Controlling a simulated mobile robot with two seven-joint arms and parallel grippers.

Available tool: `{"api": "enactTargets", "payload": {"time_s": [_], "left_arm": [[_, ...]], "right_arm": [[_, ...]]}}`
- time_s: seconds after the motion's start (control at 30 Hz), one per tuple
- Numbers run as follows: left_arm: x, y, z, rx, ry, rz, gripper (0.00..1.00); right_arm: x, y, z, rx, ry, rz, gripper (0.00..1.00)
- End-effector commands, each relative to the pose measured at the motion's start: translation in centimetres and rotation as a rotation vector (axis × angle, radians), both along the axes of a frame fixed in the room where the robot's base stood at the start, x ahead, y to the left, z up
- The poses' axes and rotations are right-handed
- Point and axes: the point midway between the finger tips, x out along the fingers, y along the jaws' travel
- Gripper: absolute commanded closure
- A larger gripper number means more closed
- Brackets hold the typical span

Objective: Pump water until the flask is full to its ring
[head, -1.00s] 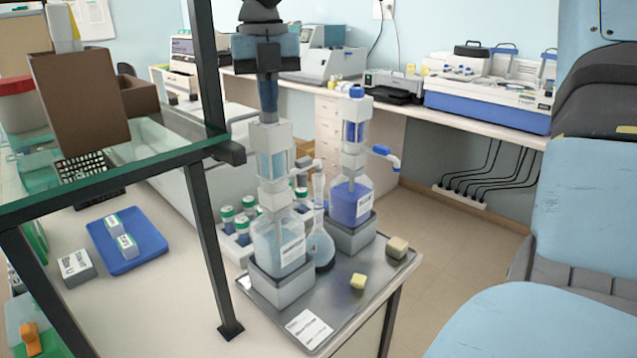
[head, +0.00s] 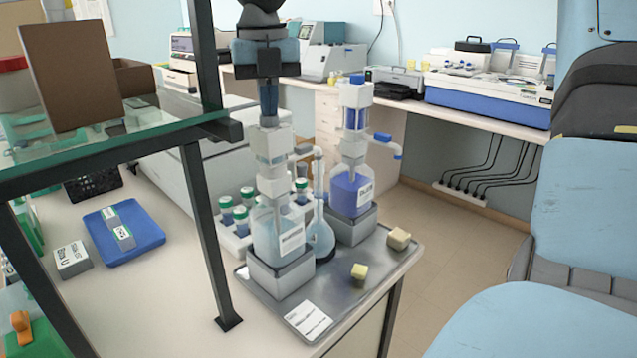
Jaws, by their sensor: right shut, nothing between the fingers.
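The clear water bottle (head: 279,236) stands upright in a grey-white holder, with its white pump head (head: 270,145) pushed down low. The shut, empty right gripper (head: 268,118) points straight down onto the top of that pump head. The pump's spout (head: 303,152) reaches right, over the narrow neck of the glass flask (head: 320,238). The flask stands upright beside the bottle with pale blue liquid in its bulb. Its ring and exact liquid level are too small to make out. My left gripper is not in view.
A violet-filled pump bottle (head: 350,193) stands just behind the flask. The metal tray (head: 330,292) also bears yellowish blocks (head: 359,272) and a label. Green-capped bottles (head: 243,213) stand behind left. A shelf post (head: 205,230) rises left; a blue tray (head: 137,250) lies beyond it.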

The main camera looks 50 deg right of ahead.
Motion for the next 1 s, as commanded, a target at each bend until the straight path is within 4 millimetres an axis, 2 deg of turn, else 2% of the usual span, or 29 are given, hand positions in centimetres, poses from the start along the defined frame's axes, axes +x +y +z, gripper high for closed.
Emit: {"api": "enactTargets", "payload": {"time_s": [0.17, 1.0], "left_arm": [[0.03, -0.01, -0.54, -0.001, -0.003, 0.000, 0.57], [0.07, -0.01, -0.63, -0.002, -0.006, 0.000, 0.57]], "right_arm": [[-0.06, 0.02, -0.97, 0.000, 0.004, 0.000, 1.00], [-0.08, 0.02, -1.10, 0.001, 0.006, 0.000, 1.00]]}}
